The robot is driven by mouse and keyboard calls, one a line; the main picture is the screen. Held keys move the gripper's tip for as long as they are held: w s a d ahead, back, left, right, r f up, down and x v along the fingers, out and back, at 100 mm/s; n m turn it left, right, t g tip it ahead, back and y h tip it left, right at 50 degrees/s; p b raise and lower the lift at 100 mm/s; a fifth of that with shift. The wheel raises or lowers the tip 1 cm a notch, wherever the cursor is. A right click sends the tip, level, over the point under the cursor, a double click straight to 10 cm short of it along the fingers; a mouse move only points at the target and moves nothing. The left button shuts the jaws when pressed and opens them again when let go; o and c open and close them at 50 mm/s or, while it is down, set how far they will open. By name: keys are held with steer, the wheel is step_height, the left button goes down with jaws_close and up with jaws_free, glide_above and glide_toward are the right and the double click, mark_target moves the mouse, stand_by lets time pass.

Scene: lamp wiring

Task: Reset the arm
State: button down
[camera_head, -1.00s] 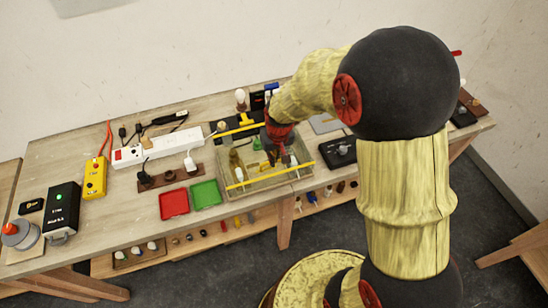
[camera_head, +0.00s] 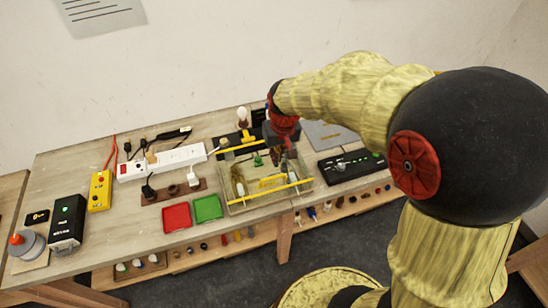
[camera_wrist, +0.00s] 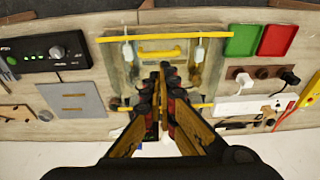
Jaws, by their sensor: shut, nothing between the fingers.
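My gripper (camera_head: 287,158) is shut and empty, hanging above the clear tray (camera_head: 234,209) with yellow bars on the bench. In the wrist view my gripper (camera_wrist: 163,68) points over the same tray (camera_wrist: 116,62), with its fingertips close together. The tray holds a yellow handle-like piece (camera_head: 272,182) and some small items, partly hidden by my gripper. My arm reaches in from the right and covers part of the bench.
A red tray (camera_head: 177,217) and a green tray (camera_head: 208,208) lie left of the clear tray. A white power strip (camera_head: 165,160), yellow box (camera_head: 100,191) and black box (camera_head: 67,222) stand farther left. A black control unit (camera_head: 350,165) stands right.

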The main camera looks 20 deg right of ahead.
steer(key=shift+s+r, duration=0.1)
steer(key=shift+r, duration=0.1)
steer(key=s+r+t+b, duration=0.1)
steer(key=s+b, duration=0.4)
steer(key=s, duration=0.5)
steer(key=s+r+t+b, duration=0.2)
steer(key=s+b, duration=0.4)
steer(key=s, duration=0.4)
steer(key=shift+s+r+t, duration=0.15)
steer(key=shift+r+t, duration=0.15)
steer(key=shift+r, duration=0.2)
steer(key=shift+d, duration=0.1)
